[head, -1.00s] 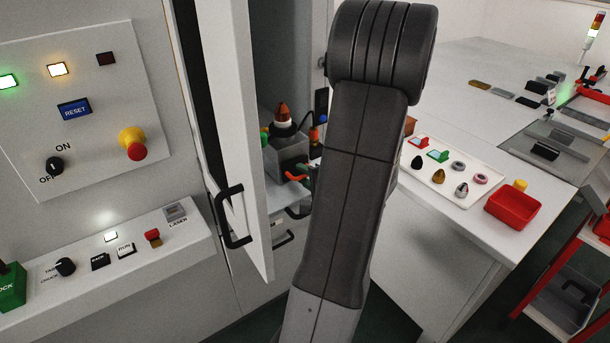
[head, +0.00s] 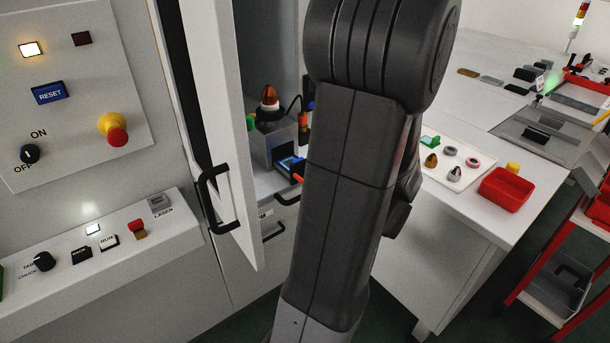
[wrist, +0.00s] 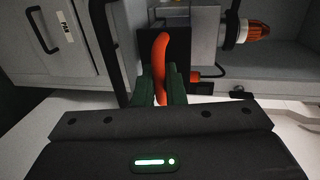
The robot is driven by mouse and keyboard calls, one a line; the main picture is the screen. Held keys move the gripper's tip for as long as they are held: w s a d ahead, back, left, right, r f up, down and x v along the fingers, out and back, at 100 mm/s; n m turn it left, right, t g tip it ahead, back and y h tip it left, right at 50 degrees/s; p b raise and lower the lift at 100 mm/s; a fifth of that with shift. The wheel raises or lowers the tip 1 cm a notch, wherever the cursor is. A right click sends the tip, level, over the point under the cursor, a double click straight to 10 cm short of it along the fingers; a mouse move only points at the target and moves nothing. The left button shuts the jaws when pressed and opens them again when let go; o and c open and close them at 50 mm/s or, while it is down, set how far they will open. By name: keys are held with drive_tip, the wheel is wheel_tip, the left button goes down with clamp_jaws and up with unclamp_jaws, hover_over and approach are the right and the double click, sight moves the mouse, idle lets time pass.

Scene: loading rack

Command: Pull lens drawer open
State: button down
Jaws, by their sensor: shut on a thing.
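An orange curved handle (wrist: 160,60) stands in front of a dark opening in a grey box in the wrist view. My gripper (wrist: 167,85) has its dark green fingers shut on this handle. In the head view the grey box (head: 272,146) stands inside the open cabinet, with an amber dome on top. A small part of the orange handle (head: 298,178) shows below a dark piece with a blue face (head: 291,164). I cannot tell whether that piece is the lens drawer. My arm hides my gripper in the head view.
The open cabinet door (head: 225,130) with its black handle stands left of my arm. A control panel (head: 60,110) is further left. On the right, a white table holds a tray (head: 475,155) of small parts and a red bin (head: 507,190). A red cart (head: 575,240) stands at lower right.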

drive_tip(key=shift+s+d, duration=0.15)
drive_tip(key=shift+s, duration=0.05)
drive_tip(key=c, duration=1.6)
unclamp_jaws()
drive_tip(key=b+v, duration=0.1)
drive_tip(key=v, duration=1.2)
drive_tip(key=shift+s+d+r+b, duration=0.1)
drive_tip(key=shift+s+d+b, duration=0.15)
drive_tip(key=shift+s+b, duration=0.1)
drive_tip(key=shift+w, duration=0.15)
drive_tip(key=p+x, duration=0.1)
drive_tip(key=x, duration=1.2)
drive_tip(key=shift+w+a+p, duration=0.25)
drive_tip(key=shift+a+p, duration=0.05)
drive_tip(key=shift+p, duration=0.1)
